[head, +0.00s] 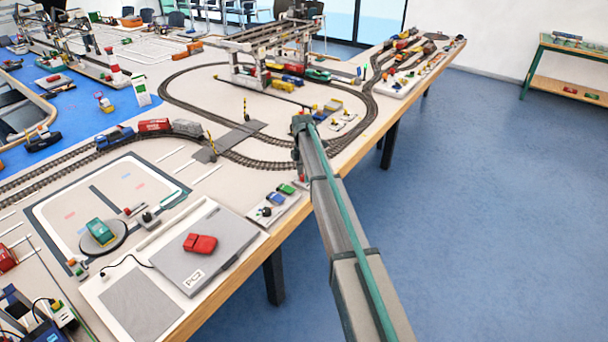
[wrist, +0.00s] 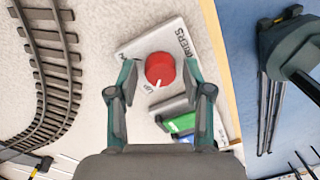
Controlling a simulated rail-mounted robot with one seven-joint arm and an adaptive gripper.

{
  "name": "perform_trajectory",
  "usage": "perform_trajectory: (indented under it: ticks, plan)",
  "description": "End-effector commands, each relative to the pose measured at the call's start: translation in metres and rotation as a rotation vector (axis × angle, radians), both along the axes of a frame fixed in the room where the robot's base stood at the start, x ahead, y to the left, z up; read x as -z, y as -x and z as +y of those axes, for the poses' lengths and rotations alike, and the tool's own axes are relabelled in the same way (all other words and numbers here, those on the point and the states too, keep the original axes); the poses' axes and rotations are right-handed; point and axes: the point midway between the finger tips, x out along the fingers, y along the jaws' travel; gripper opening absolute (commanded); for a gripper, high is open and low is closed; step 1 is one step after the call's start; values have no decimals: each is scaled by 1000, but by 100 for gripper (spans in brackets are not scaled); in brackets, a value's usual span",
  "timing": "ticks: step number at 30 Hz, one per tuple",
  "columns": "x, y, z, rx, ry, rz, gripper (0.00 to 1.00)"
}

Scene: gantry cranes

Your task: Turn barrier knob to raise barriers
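A red round knob (wrist: 160,69) with a white pointer sits on a pale plate (wrist: 135,52) lettered "BARRIERS" in the wrist view. The pointer is toward the lower edge of the knob, close to small lettering that looks like "UP". My gripper (wrist: 160,78) is open, with one finger on each side of the knob and visible gaps between. In the head view my arm covers the gripper and most of the knob area. Striped barrier poles (head: 212,143) stand steeply tilted or upright beside the grey track crossing (head: 232,138).
Curved track (wrist: 52,70) runs to the left of the knob. A gantry crane (head: 270,48) stands farther back. Blue floor is free to the right.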

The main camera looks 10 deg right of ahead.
Motion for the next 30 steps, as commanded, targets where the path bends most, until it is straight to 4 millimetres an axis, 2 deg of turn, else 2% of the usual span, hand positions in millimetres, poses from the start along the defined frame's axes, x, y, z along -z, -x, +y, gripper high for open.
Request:
perform_trajectory:
  ticks: [10,14,30]
  plan:
    - [-1,0,0,0,0,1,59]
    - [-9,0,0,0,0,0,59]
    - [-101,-6,2,0,0,0,59]
